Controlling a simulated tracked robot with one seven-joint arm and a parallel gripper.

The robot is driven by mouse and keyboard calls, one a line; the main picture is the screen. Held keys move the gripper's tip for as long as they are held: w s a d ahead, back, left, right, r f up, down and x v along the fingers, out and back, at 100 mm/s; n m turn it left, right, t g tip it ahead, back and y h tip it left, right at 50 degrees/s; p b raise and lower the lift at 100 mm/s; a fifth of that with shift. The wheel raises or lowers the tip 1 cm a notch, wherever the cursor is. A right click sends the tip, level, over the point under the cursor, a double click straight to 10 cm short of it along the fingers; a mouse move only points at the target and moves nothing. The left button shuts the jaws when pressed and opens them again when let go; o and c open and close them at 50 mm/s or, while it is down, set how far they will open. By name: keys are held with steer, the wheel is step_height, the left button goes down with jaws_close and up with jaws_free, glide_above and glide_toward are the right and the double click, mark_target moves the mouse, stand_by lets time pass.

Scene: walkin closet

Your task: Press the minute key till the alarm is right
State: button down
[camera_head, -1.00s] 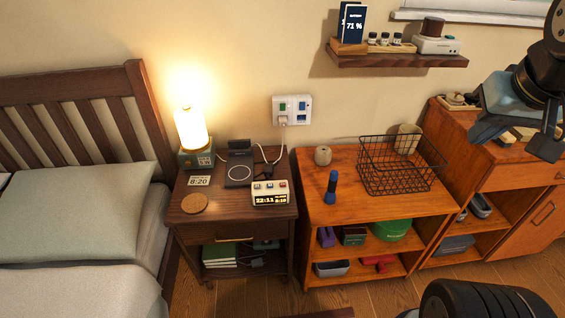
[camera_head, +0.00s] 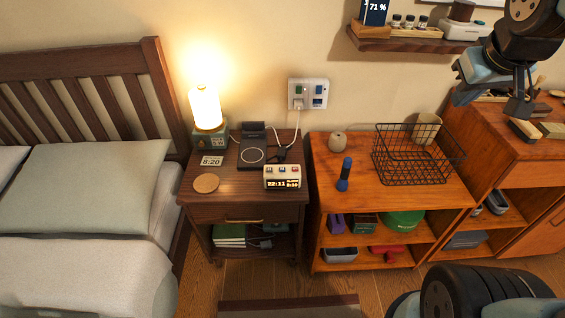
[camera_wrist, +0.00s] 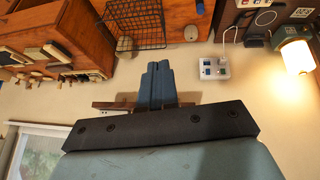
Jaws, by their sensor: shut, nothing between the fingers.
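The alarm clock (camera_head: 282,177) stands on the front right of the nightstand (camera_head: 240,196). Its display reads 22:11, with a smaller figure at the right too small to read surely. Several small keys line its top; their labels cannot be read. A card (camera_head: 211,161) reading 8:20 stands near the lamp. My gripper (camera_head: 517,108) is at the upper right in the head view, well away from the clock, above the right-hand cabinet. In the wrist view my gripper (camera_wrist: 158,68) has its fingers together with nothing between them.
A lit lamp (camera_head: 207,112), charging pad (camera_head: 253,151) and round coaster (camera_head: 206,183) share the nightstand. A wall shelf (camera_head: 400,40) juts above. Floor in front shows a rug (camera_head: 290,306).

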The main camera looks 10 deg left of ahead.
steer(key=w+a+f+n+y, duration=0.1)
steer(key=w+a+f+n, duration=0.45)
steer(key=w+a, duration=0.4)
steer(key=n+g+y, duration=0.1)
steer(key=n+y, duration=0.6)
steer(key=n, duration=0.5)
glide_above(284, 170)
step_height(284, 170, down, 26)
steer(key=shift+s, duration=0.15)
steer(key=shift+m, duration=0.25)
steer(key=shift+f, duration=4.35)
steer(key=shift+f, duration=0.35)
